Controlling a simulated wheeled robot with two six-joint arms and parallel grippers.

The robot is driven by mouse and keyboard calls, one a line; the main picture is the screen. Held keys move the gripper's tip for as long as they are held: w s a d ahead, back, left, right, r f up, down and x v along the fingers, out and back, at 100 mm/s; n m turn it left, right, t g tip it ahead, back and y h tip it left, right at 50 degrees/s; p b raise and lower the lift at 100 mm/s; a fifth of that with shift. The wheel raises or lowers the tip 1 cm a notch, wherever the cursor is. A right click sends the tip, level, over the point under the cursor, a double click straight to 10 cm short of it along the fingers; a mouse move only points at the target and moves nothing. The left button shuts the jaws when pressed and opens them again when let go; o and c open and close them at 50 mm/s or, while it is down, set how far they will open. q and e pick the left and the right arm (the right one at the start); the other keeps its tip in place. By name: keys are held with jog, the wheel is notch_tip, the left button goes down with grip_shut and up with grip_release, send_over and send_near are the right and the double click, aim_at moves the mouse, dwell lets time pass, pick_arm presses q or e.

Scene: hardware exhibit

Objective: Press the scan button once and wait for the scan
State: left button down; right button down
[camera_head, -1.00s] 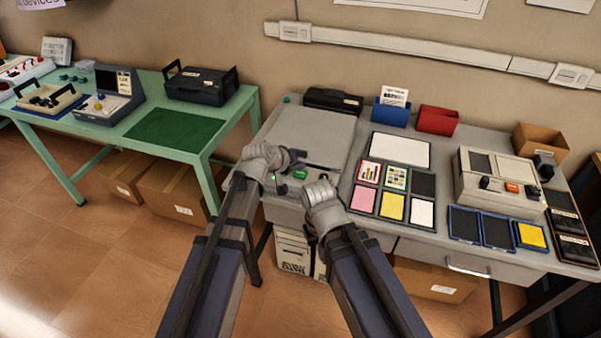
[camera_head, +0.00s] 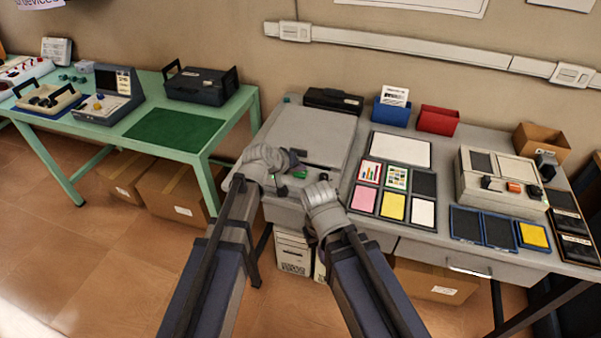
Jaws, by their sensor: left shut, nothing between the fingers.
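A grey flatbed scanner (camera_head: 312,130) with its lid down stands at the left end of the grey table. A green button (camera_head: 299,175) shows on its front strip, just below my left gripper. My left gripper (camera_head: 296,158) is shut and empty over the front of the scanner. From this angle I cannot tell whether it touches anything; a small purplish patch shows at its fingers. My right gripper (camera_head: 322,192) is at the scanner's front right corner. Its fingers are hidden, so I cannot tell whether it is open.
To the right lie a board of coloured cards (camera_head: 393,205), a beige device (camera_head: 474,190) and dark trays (camera_head: 499,231). Blue (camera_head: 388,114) and red (camera_head: 436,121) bins stand behind. A green table (camera_head: 135,142) with other devices is at the left.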

aim_at(299, 175)
pick_arm(q)
jog(key=shift+f+b, duration=0.4)
jog(key=shift+r, duration=0.15)
dwell(0.5)
jog(key=shift+r+p, duration=0.75)
jog(key=shift+p, duration=0.2)
jog(key=shift+r, duration=0.15)
notch_tip(299, 175, up, 5)
jog(key=p, duration=0.5)
